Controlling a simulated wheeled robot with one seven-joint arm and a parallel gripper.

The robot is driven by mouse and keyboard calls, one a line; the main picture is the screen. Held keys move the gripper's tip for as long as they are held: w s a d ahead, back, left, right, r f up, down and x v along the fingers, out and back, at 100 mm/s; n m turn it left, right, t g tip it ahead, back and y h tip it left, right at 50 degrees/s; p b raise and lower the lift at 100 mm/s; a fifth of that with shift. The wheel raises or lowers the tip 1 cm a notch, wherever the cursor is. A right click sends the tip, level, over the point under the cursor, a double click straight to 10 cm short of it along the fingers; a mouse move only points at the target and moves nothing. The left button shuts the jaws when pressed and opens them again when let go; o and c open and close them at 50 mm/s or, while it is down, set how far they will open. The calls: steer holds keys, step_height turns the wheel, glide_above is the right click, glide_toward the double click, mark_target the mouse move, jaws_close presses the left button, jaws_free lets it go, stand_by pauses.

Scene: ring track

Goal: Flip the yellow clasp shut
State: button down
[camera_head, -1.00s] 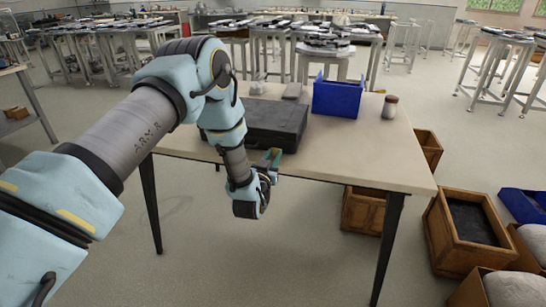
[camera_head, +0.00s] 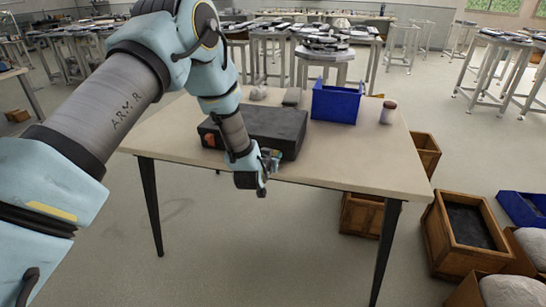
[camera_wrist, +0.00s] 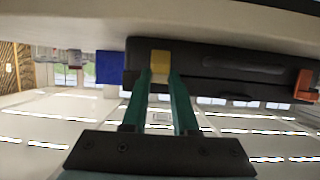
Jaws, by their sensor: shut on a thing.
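The black case (camera_head: 272,124) lies on the table, and its front side faces me. In the wrist view the case (camera_wrist: 200,55) appears upside down, with the yellow clasp (camera_wrist: 160,62) on its front. My gripper (camera_wrist: 162,80) has its two green fingers on either side of the yellow clasp, shut on it. In the head view my gripper (camera_head: 270,160) is at the right part of the case's front, and the arm hides the clasp there. An orange clasp (camera_wrist: 303,82) is at the case's other end, also seen in the head view (camera_head: 209,140).
A blue bin (camera_head: 336,104) and a jar (camera_head: 388,112) stand on the table (camera_head: 345,160) right of the case. A grey block (camera_head: 292,97) lies behind it. Wooden crates (camera_head: 465,235) stand on the floor at right. The table's front right is bare.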

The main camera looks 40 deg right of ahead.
mark_target(275, 153)
steer(key=d+r+g+y+p, duration=0.1)
steer(key=w+r+g+y+p, duration=0.1)
steer(key=y, duration=0.1)
steer(key=shift+d+r+y+p, duration=0.25)
steer(key=shift+d+y+p, duration=0.05)
steer(key=shift+d, duration=0.1)
steer(key=shift+w+d+r+g+y+p, duration=0.1)
steer(key=shift+w+d+g+y+p, duration=0.15)
steer(key=shift+g+y+p, duration=0.25)
steer(key=shift+w+d+r+g+y+p, duration=0.1)
steer(key=shift+d+g+y+p, duration=0.25)
steer(key=shift+y, duration=0.25)
steer(key=c, duration=0.7)
jaws_free()
steer(key=shift+f, duration=0.1)
steer(key=shift+a, duration=0.1)
steer(key=b+v, duration=0.3)
steer(key=v, duration=0.7)
steer(key=shift+a+r+b, duration=0.1)
steer(key=shift+r+b, duration=0.2)
steer(key=shift+r, duration=0.05)
